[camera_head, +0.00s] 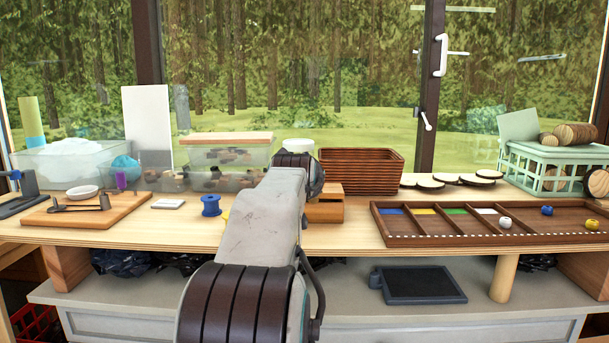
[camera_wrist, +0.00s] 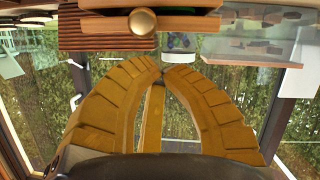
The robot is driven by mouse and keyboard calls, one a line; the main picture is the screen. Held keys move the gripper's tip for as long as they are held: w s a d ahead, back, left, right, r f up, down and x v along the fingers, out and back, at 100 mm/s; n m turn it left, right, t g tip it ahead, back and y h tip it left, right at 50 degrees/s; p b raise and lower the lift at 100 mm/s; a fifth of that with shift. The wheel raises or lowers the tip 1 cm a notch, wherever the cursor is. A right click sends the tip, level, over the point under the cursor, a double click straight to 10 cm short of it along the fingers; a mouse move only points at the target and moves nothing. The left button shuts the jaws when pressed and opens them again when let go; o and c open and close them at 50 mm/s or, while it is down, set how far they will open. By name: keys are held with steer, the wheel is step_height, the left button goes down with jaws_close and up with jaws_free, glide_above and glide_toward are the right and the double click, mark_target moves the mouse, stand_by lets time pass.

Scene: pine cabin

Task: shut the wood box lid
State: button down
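The wood box (camera_head: 325,210) stands on the workbench just right of my arm, which hides its left part in the head view. In the wrist view, which looks upside down, a wooden board with a round brass knob (camera_wrist: 142,21) shows at the top edge. It seems to be the lid (camera_wrist: 195,24), and a dark gap with some green runs along it. How far the lid stands open I cannot tell. My gripper (camera_wrist: 162,70) has its two ribbed yellow-brown fingers brought together at the tips, with nothing seen between them. The tips are apart from the knob.
A wicker basket (camera_head: 360,172) stands behind the box. A divided dark tray (camera_head: 470,240) lies to the right. A blue spool (camera_head: 211,206), a cutting board (camera_head: 92,212) and clear bins (camera_head: 75,170) are to the left. The window is behind the bench.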

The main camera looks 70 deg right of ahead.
steer(key=shift+s+f+b, duration=0.15)
steer(key=shift+f+b, duration=0.15)
steer(key=shift+f, duration=0.35)
steer(key=shift+s+a+f+b, duration=0.15)
steer(key=shift+f+b, duration=0.95)
steer(key=shift+f, duration=0.1)
steer(key=shift+f, duration=0.1)
